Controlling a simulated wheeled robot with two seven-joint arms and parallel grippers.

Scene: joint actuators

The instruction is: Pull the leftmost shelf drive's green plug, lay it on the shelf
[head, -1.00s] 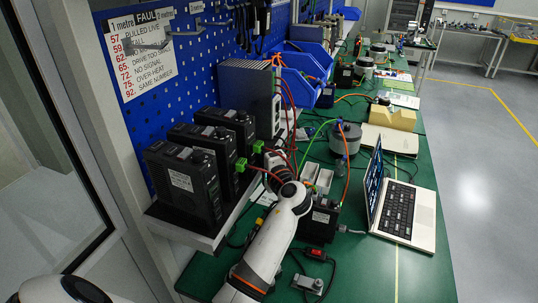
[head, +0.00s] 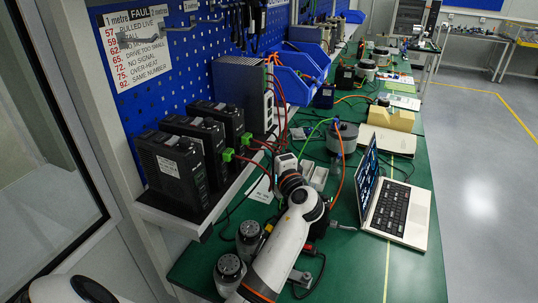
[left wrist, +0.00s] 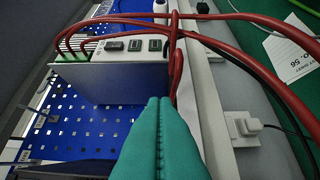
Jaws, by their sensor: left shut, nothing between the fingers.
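Three black drives stand in a row on the grey shelf (head: 160,212). The leftmost drive (head: 172,172) is nearest me; I cannot make out a green plug on it. One green plug (head: 228,154) with a red cable shows by the middle drive, and another green plug (head: 246,138) by the farther one. My left gripper (left wrist: 160,100) has teal fingers pressed together, with nothing between them. It points along the shelf edge, below red cables, near a grey unit (left wrist: 110,75) with green connectors. In the head view its fingertips cannot be made out. My right gripper is out of view.
Red cables (left wrist: 270,85) cross the wrist view. A laptop (head: 395,200) stands open on the green bench (head: 410,270). Two round knobbed parts (head: 228,268) lie beside my arm. A blue pegboard (head: 170,90) backs the shelf; blue bins (head: 295,85) sit farther along.

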